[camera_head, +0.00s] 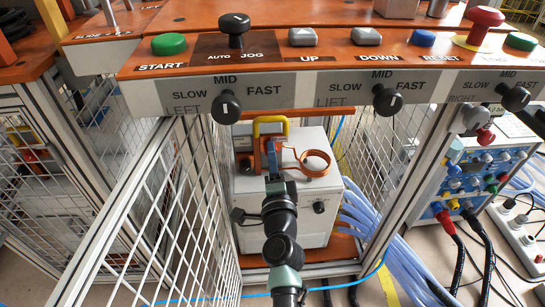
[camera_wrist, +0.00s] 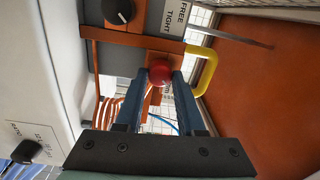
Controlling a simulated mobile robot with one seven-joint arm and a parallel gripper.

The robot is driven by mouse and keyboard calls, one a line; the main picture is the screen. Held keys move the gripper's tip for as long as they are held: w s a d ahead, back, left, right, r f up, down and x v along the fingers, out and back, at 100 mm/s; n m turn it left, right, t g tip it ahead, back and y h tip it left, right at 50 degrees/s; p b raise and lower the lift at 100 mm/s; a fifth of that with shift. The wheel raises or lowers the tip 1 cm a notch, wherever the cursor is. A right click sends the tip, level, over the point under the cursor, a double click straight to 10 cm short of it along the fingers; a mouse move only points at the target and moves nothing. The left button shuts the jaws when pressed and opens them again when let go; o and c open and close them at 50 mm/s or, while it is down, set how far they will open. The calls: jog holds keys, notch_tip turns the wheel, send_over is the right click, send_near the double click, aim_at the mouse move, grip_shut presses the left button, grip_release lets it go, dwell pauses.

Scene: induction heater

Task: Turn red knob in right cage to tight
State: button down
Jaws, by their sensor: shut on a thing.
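My gripper (camera_wrist: 162,82) has its two blue fingers closed around a small red knob (camera_wrist: 160,71) on an orange-brown block in the wrist view. A white label reading FREE and TIGHT (camera_wrist: 175,14) sits just above the knob, partly cut off by the picture edge. In the head view my gripper (camera_head: 272,147) reaches into the mesh cage, in front of the block beside the copper coil (camera_head: 316,164). The fingers hide the red knob in the head view. The white heater unit (camera_head: 312,224) stands below.
A yellow handle (camera_wrist: 207,73) is close to the right of my fingers. A black dial (camera_wrist: 118,10) is at the upper left. Mesh cage panels (camera_head: 143,205) flank my arm, and the control console (camera_head: 330,60) overhangs it. Blue hoses (camera_head: 375,235) run at the right.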

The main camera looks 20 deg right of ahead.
jog(key=shift+a+f, duration=0.1)
jog(key=c, duration=0.5)
grip_release()
jog(key=shift+s, duration=0.1)
jog(key=p+v, duration=0.2)
jog(key=v, duration=1)
jog(key=shift+s+a, duration=0.1)
jog(key=shift+s, duration=0.3)
jog(key=shift+f, duration=0.1)
